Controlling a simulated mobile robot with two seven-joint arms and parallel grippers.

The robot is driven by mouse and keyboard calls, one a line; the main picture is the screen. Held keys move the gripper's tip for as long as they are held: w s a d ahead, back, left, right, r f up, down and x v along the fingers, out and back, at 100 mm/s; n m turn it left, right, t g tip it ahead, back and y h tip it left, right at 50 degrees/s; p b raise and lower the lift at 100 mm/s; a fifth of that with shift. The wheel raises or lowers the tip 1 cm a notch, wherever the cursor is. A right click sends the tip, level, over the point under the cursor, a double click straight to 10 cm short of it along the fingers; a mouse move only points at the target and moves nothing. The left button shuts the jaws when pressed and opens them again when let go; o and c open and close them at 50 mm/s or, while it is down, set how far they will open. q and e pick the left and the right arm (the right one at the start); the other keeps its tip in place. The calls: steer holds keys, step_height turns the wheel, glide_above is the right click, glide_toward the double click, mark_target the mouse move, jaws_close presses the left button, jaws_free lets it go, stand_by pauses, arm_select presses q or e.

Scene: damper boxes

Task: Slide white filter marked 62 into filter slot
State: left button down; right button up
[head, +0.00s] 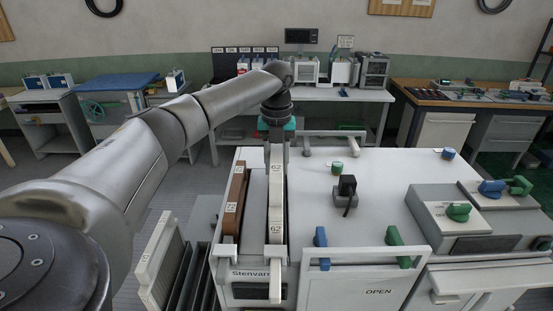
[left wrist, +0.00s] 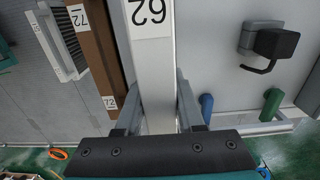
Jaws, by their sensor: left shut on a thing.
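The white filter (head: 276,205) marked 62 is a long, thin panel lying lengthwise over the top of the white unit labelled Stenvaro. It also fills the middle of the left wrist view (left wrist: 151,60). My left gripper (head: 277,150) is shut on its far end, with a finger on each side in the left wrist view (left wrist: 157,108). The filter's near end is at the unit's front edge, above the label. The filter slot under it is mostly hidden, so I cannot tell how deep it sits. My right gripper is not in view.
A brown filter (head: 235,198) marked 72 stands close on the left, parallel to the white one. A white pleated filter (head: 160,262) and dark panels stand at lower left. A black knob (head: 346,190), a blue handle (head: 321,246) and a green handle (head: 394,237) are on the right.

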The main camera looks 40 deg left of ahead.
arm_select(q)
steer(key=shift+f+b, duration=0.6)
steer(key=shift+f, duration=2.25)
step_height(320, 180, down, 5)
steer(key=shift+r+b, duration=0.2)
steer(key=shift+b, duration=0.55)
steer(key=shift+s+d+f, duration=0.1)
steer(key=shift+s+f, duration=0.05)
steer(key=shift+f, duration=0.1)
